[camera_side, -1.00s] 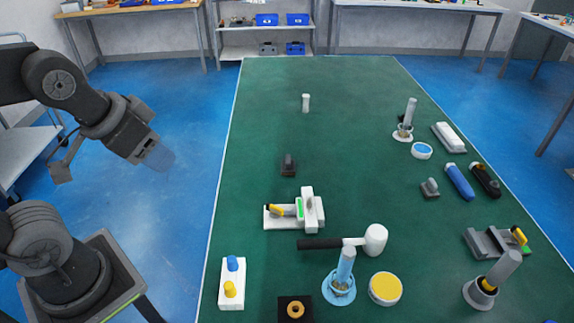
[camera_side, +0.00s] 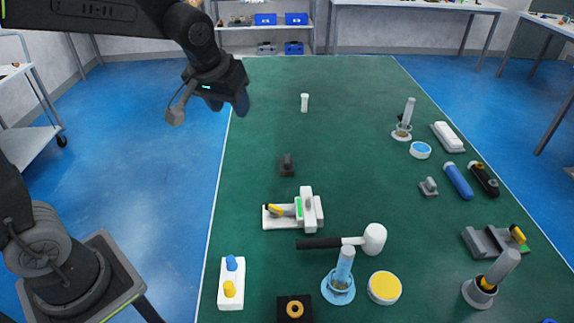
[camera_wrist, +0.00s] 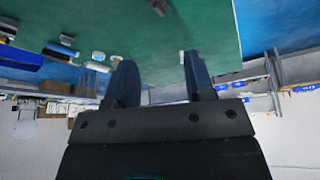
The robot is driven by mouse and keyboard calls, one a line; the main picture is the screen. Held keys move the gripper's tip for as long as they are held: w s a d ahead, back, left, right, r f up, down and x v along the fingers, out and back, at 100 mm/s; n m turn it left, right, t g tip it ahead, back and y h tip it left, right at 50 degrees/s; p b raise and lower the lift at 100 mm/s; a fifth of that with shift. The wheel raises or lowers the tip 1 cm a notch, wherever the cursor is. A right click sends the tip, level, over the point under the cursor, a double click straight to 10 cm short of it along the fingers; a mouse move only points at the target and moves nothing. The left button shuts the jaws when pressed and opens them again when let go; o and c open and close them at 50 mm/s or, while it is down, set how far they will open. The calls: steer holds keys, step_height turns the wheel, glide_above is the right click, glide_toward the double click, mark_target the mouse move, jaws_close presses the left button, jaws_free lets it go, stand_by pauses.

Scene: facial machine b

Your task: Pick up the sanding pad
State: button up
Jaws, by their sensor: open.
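Two small blocks with upright knobs could be the sanding pad; I cannot tell which. A dark one (camera_side: 287,166) sits left of centre on the green table in the side view, and a grey one (camera_side: 428,187) sits on the right side. My gripper (camera_side: 228,104) is in the air over the table's far left edge, well apart from both. In the wrist view my gripper (camera_wrist: 158,58) shows two spread fingers with nothing between them. A dark object (camera_wrist: 160,7) at the top edge of that view may be the dark block.
A small white cylinder (camera_side: 304,102) stands right of my gripper. A white fixture (camera_side: 295,212), a mallet (camera_side: 373,239) and a yellow-topped jar (camera_side: 384,288) stand nearer. A blue cylinder (camera_side: 458,181) lies at right. The table's far middle is mostly clear.

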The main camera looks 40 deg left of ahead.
steer(key=w+f+n, duration=0.1)
steer(key=w+f, duration=0.3)
steer(key=w, duration=0.4)
steer(key=n+g+y, duration=0.1)
steer(key=n+y, duration=0.1)
steer(key=n, duration=0.1)
glide_toward(287, 158)
steer(key=x, duration=0.4)
steer(key=shift+w, duration=0.15)
steer(key=shift+x, duration=2.8)
steer(key=shift+c, duration=0.5)
jaws_close()
